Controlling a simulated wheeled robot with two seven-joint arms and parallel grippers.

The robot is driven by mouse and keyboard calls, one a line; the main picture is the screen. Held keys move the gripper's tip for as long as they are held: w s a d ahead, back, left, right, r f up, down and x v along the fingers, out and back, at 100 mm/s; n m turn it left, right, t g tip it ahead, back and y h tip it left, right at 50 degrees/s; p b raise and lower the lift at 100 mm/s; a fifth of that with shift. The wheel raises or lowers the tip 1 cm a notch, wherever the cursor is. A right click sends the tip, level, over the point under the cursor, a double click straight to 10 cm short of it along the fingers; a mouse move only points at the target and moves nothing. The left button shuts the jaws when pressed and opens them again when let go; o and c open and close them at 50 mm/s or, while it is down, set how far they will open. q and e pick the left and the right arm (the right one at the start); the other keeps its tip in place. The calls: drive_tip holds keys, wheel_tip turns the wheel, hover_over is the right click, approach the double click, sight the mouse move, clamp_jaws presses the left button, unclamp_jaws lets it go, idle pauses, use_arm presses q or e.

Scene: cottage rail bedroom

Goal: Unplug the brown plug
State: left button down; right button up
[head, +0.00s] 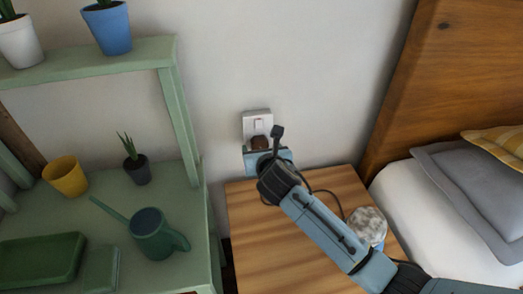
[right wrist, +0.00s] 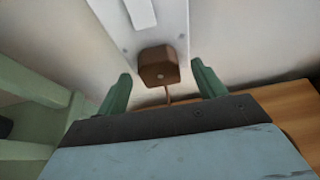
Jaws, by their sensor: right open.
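The brown plug (head: 260,142) sits in the white wall socket (head: 257,122), above the wooden bedside table. In the right wrist view the brown plug (right wrist: 158,66) is against the socket plate (right wrist: 152,28), with a thin cord hanging below it. My right gripper (head: 260,153) is just below and in front of the plug. Its two green fingers (right wrist: 160,85) are open, one to each side of the plug, with visible gaps. The fingertips are partly hidden in the head view. My left gripper is not in view.
A green shelf (head: 188,125) stands close on the left, with a watering can (head: 152,233), pots and plants. The wooden bedside table (head: 262,240) lies under my right arm, with a dark cable and a pale stone-like object (head: 367,226). The bed (head: 430,225) is on the right.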

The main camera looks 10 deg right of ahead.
drive_tip(key=c, duration=1.1)
drive_tip(key=shift+s+p, duration=2.1)
drive_tip(key=shift+s, duration=0.65)
